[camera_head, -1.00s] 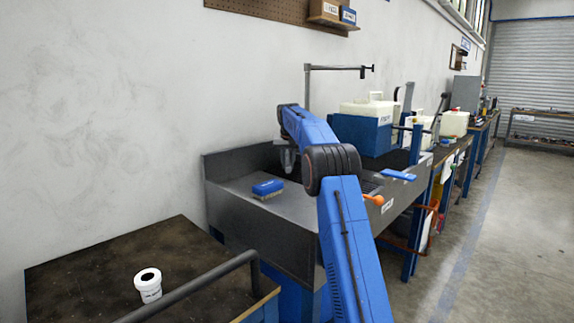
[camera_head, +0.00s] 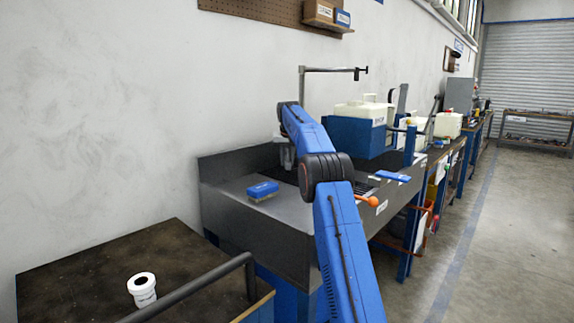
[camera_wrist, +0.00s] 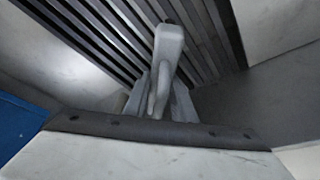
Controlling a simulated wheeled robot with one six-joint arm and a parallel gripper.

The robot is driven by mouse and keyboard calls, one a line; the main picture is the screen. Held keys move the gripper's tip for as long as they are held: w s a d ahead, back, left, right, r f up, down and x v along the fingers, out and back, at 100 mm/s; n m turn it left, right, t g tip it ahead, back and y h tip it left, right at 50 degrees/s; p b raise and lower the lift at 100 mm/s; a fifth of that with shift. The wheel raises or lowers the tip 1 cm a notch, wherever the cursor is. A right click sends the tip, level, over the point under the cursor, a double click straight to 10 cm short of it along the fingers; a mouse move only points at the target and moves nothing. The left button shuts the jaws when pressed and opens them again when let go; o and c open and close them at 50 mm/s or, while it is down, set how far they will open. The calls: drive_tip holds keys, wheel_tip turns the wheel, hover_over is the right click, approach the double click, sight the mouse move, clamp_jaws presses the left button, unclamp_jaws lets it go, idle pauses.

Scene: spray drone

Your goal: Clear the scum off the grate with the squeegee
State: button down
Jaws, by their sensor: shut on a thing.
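The grate (camera_wrist: 88,35) is a row of dark parallel slats across the upper wrist view. In the head view, a strip of slats (camera_head: 362,187) shows in the grey sink bench beside my arm. My gripper (camera_wrist: 166,75) is pale grey, points down over the grate's near edge and is shut. The squeegee's handle is largely hidden by the fingers. I cannot make out scum on the slats. In the head view my gripper (camera_head: 288,156) is partly behind my arm.
A blue block with a yellowish underside (camera_head: 262,191) lies on the sink bench (camera_head: 265,222), left of my gripper. A blue tank stand (camera_head: 357,136), a flat blue item (camera_head: 393,176) and an orange knob (camera_head: 368,200) are to the right.

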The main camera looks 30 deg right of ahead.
sight(287, 150)
drive_tip(key=shift+r, duration=2.3)
drive_tip(key=shift+r, duration=0.8)
drive_tip(key=v, duration=0.4)
drive_tip(key=shift+s+d, duration=0.1)
drive_tip(key=shift+s, duration=0.15)
drive_tip(key=shift+f, duration=0.15)
drive_tip(key=shift+w+f, duration=0.2)
drive_tip(key=shift+f, duration=0.1)
drive_tip(key=shift+x, duration=1.65)
drive_tip(key=shift+w+f, duration=0.5)
drive_tip(key=shift+f, duration=0.3)
drive_tip(key=shift+s+f, duration=0.15)
drive_tip(key=shift+f, duration=0.55)
drive_tip(key=shift+s+f, duration=0.2)
drive_tip(key=shift+f, duration=0.45)
